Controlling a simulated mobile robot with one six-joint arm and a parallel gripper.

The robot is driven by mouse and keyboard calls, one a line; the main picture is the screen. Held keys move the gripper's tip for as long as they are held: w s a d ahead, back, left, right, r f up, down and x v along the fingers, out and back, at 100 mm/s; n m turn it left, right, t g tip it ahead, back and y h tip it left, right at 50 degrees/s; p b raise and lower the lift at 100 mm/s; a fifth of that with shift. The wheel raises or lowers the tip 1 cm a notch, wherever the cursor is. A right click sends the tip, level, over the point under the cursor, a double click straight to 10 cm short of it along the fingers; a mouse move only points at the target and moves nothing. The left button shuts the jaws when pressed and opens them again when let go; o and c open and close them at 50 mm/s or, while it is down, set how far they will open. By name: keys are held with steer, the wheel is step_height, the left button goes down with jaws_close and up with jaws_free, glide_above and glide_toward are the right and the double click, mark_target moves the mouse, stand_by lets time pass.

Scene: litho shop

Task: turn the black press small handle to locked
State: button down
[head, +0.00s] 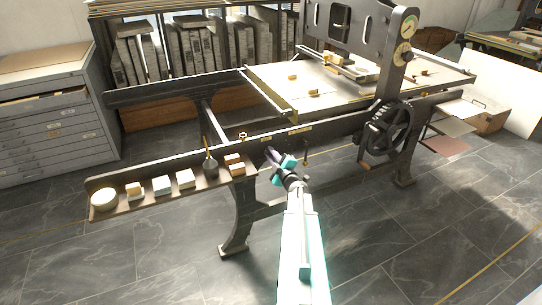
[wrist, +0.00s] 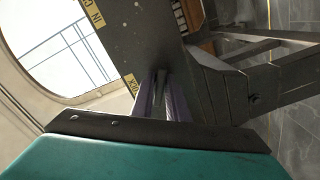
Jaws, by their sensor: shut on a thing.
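The black press (head: 340,135) stands across the head view, with a long dark front rail bearing small yellow labels. My gripper (head: 270,154), with teal and dark parts, is at this rail, right of the tool shelf. In the wrist view my gripper's purple-lined fingers (wrist: 163,98) are close together against the dark press side. They are shut on the small handle, which is mostly hidden between them. A yellow label reading like "LOCK" (wrist: 131,84) is just left of the fingers. Another label, partly cut off, reads "IN C" (wrist: 92,14). The handle's exact angle cannot be told.
A shelf (head: 150,205) with blocks, a round white tub and a dark pot is left of my gripper. A spoked wheel (head: 388,128) and a small hanging lever (head: 306,158) are to the right. A press leg (head: 238,225) stands below. The front floor is clear.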

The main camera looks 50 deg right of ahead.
steer(key=n+b, duration=0.3)
steer(key=shift+f+n, duration=0.1)
steer(key=shift+n, duration=0.2)
steer(key=shift+n+b, duration=1.2)
steer(key=c, duration=1.8)
jaws_free()
steer(key=shift+c, duration=0.2)
steer(key=shift+s, duration=0.15)
